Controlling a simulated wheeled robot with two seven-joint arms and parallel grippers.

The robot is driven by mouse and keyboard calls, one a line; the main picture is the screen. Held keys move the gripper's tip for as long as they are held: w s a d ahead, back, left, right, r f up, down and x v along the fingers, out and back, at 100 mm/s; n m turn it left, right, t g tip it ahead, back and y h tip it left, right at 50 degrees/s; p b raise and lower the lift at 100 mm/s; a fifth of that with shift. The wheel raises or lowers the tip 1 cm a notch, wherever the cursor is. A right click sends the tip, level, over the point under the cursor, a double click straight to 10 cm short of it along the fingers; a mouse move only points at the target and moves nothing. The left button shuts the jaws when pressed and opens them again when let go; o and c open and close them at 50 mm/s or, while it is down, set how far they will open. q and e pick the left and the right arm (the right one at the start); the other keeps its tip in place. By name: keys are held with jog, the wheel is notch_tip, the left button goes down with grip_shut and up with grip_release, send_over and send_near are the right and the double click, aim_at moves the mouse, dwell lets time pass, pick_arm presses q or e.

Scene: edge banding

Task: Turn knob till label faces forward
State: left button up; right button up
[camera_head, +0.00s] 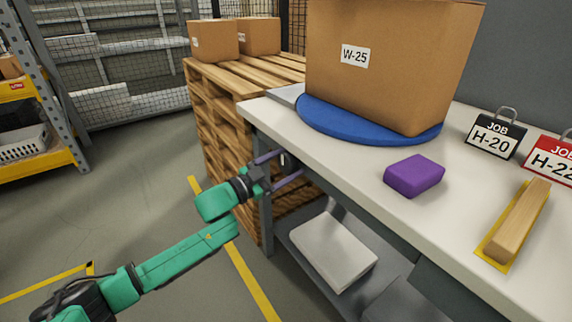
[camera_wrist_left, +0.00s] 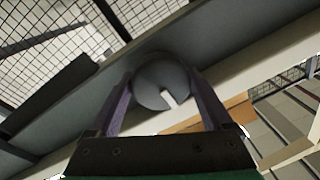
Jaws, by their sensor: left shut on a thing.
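A round dark grey knob (camera_wrist_left: 152,78) with a white pointer mark sits under the table edge in the left wrist view. My left gripper (camera_wrist_left: 162,88) is shut on it, one purple finger on each side. In the head view my left gripper (camera_head: 283,170) is at the bench's left front edge, and little of the knob shows between its fingers. A large cardboard box (camera_head: 400,85) stands on a blue turntable (camera_head: 325,122) on the bench. Its white label W-25 (camera_head: 355,56) is on the face turned toward the left front. My right gripper is out of view.
A purple block (camera_head: 414,175), a wooden bar (camera_head: 517,222) and job signs H-20 (camera_head: 494,136) and H-22 (camera_head: 552,160) are on the white bench (camera_head: 345,160). A pallet stack (camera_head: 215,125) with boxes stands behind my left arm. A lower shelf holds a pale slab (camera_head: 333,250).

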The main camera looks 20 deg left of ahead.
pick_arm(q)
jog(key=shift+a+r, duration=0.1)
jog(key=shift+r, duration=0.05)
dwell(0.3)
jog(key=o, duration=1.2)
jog(key=shift+c, duration=0.2)
jog(key=shift+s+a+f, duration=0.15)
jog(key=shift+s+f, duration=0.05)
jog(key=p+v, duration=0.1)
jog(key=v, duration=1.3)
jog(key=shift+p, duration=0.35)
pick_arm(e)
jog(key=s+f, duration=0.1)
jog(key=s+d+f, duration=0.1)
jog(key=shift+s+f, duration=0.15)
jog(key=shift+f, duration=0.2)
pick_arm(q)
jog(key=shift+r, duration=0.15)
